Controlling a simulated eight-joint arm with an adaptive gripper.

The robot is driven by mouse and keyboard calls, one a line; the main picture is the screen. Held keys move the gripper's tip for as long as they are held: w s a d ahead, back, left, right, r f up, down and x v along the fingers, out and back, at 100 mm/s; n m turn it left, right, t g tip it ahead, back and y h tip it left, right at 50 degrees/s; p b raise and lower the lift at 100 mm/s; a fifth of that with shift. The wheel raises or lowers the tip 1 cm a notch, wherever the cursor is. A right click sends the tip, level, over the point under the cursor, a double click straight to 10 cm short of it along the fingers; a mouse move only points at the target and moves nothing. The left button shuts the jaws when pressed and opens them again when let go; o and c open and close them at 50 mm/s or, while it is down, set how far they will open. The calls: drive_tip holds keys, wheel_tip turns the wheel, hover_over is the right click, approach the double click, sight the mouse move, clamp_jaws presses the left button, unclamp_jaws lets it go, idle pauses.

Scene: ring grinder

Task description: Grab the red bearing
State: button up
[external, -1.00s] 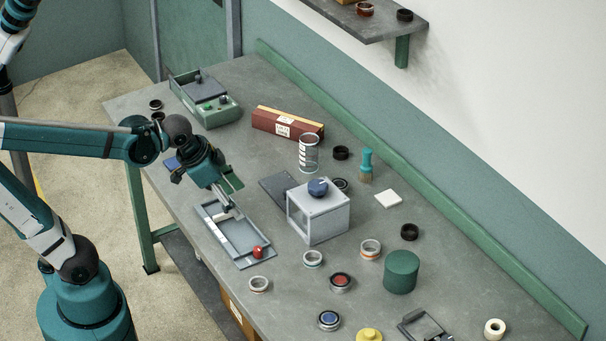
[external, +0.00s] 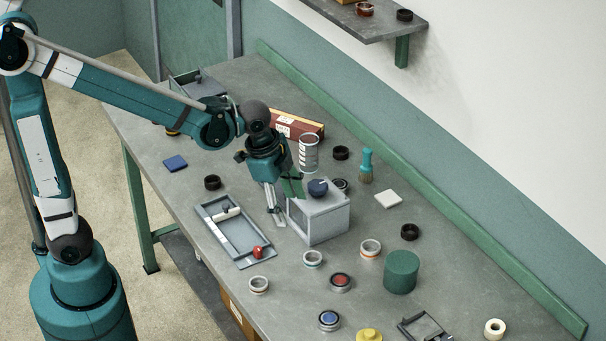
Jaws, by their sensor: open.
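A round metal ring with a red centre (external: 340,281) lies on the bench right of the middle; it looks like the red bearing. My gripper (external: 277,220) points down, open and with nothing visible between its fingers. It is over the bench between the grey tray and the grey box, up and to the left of the red-centred ring and well apart from it. How high its fingertips are above the bench is hard to tell.
The grey box (external: 322,222) with a blue knob stands just right of my gripper. The grey tray (external: 218,235) with a red knob lies to its left. A blue-centred ring (external: 329,320), pale rings (external: 313,258) and a green cylinder (external: 402,272) surround the red-centred ring.

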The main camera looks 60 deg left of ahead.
drive_tip(key=w+d+f+m+g+p, duration=0.15)
drive_tip(key=w+d+m+p, duration=0.3)
drive_tip(key=d, duration=0.45)
drive_tip(key=m+g+p, duration=0.1)
drive_tip(key=m+p, duration=0.2)
drive_tip(key=p, duration=0.2)
approach(341, 280)
drive_tip(key=shift+w+d+f+y, duration=0.15)
drive_tip(key=shift+f+y, duration=0.1)
drive_tip(key=shift+y, duration=0.15)
drive_tip(key=shift+d+f+m, duration=0.2)
drive_tip(key=shift+f+m, duration=0.05)
drive_tip(key=shift+f, duration=0.05)
drive_tip(key=shift+f, duration=0.1)
drive_tip(key=shift+f, duration=1.2)
drive_tip(key=shift+f, duration=0.1)
drive_tip(key=shift+f, duration=2.5)
